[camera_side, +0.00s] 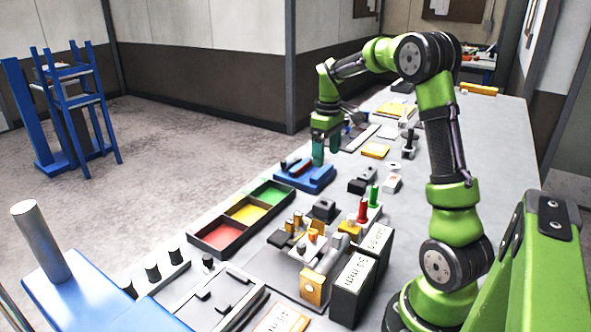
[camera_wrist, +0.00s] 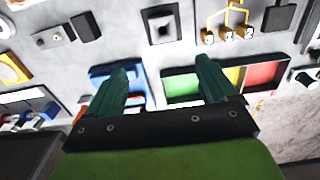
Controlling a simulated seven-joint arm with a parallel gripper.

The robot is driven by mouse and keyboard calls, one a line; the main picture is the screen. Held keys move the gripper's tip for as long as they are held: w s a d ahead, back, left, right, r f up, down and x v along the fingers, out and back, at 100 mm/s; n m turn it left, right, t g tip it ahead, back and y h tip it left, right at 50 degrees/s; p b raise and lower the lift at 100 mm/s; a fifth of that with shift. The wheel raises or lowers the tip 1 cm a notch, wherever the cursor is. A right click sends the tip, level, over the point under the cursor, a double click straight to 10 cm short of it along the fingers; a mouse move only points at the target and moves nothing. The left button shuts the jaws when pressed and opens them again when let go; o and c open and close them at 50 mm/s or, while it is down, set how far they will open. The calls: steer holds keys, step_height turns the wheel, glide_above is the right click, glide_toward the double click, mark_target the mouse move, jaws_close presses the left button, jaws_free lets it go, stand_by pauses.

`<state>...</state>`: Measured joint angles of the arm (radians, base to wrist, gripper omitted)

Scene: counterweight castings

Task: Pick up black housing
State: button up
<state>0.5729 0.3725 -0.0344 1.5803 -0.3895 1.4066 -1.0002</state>
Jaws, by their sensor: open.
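A small black block with a round opening on top, which looks like the black housing (camera_side: 324,209), sits on the table right of the coloured tray in the side view. It also appears near the top middle of the wrist view (camera_wrist: 161,25), lying beyond the fingertips. My gripper (camera_side: 326,158) points down above the table near the blue fixture, apart from the housing. Its two green fingers are spread with nothing between them in the wrist view (camera_wrist: 162,66). Another plain black block (camera_side: 360,184) stands farther back; it also shows in the wrist view (camera_wrist: 87,26).
A tray (camera_side: 203,249) with red, yellow and green compartments lies left of the housing. A blue fixture (camera_side: 318,184) is under my gripper. Red and green pegs (camera_side: 374,196), orange-tipped parts and tall black boxes (camera_side: 352,284) crowd the right and front.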

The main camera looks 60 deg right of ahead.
glide_above(324, 203)
steer(key=f, duration=1.1)
steer(key=shift+a+f, duration=0.15)
steer(key=shift+a, duration=0.05)
steer(key=shift+s+a+f, duration=0.15)
steer(key=shift+f, duration=1.25)
steer(key=shift+s+a+f, duration=0.1)
steer(key=shift+s+f, duration=0.05)
steer(key=shift+f, duration=1.2)
steer(key=shift+r, duration=0.1)
steer(key=c, duration=1.5)
